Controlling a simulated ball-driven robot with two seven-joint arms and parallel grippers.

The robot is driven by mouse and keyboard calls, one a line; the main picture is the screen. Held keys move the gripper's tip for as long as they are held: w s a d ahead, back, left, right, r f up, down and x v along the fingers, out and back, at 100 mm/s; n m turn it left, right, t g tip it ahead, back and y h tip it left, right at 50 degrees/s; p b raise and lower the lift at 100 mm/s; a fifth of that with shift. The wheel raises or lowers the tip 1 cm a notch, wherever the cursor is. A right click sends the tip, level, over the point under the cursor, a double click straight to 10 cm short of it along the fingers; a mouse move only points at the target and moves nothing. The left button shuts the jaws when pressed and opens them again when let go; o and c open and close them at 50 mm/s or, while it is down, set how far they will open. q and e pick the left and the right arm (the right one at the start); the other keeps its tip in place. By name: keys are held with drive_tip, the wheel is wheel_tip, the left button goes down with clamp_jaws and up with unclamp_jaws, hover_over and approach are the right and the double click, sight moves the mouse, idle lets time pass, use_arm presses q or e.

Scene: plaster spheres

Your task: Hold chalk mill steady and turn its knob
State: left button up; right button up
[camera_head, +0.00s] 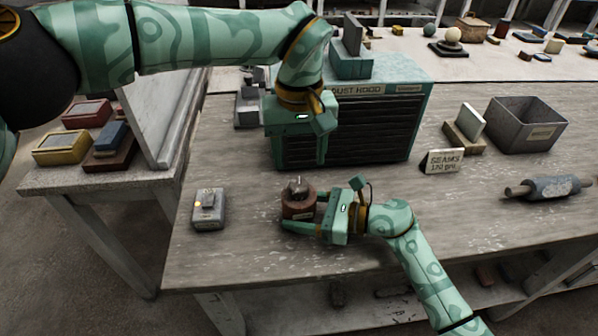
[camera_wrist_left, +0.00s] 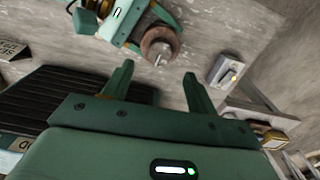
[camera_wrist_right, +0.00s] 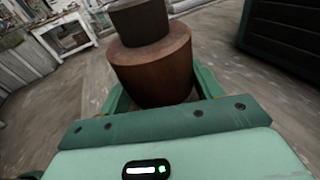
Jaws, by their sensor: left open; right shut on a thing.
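The chalk mill (camera_head: 297,207) is a short reddish-brown cylinder with a narrower dark top and a small metal knob (camera_head: 295,187). It stands upright on the worn table near the front edge. My right gripper (camera_head: 305,227) is shut around the mill's body; the right wrist view shows the mill (camera_wrist_right: 155,70) between its fingers. My left gripper (camera_head: 308,160) is open and empty, above and behind the mill, in front of the dust hood. In the left wrist view, the mill (camera_wrist_left: 160,43) and its knob (camera_wrist_left: 158,61) lie beyond the spread fingers (camera_wrist_left: 158,85).
The green dust hood (camera_head: 375,125) stands close behind my left gripper. A grey switch box (camera_head: 208,210) sits left of the mill. A small sign (camera_head: 443,161), a grey bin (camera_head: 527,125) and a roller (camera_head: 545,188) are to the right. The tabletop between box and mill is clear.

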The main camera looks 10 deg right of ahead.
drive_tip(key=shift+f, duration=0.1)
use_arm(q)
wheel_tip(320, 180, up, 5)
drive_tip(key=shift+f, duration=0.1)
use_arm(e)
drive_tip(key=o, duration=1.3)
drive_tip(key=shift+v, duration=3.55)
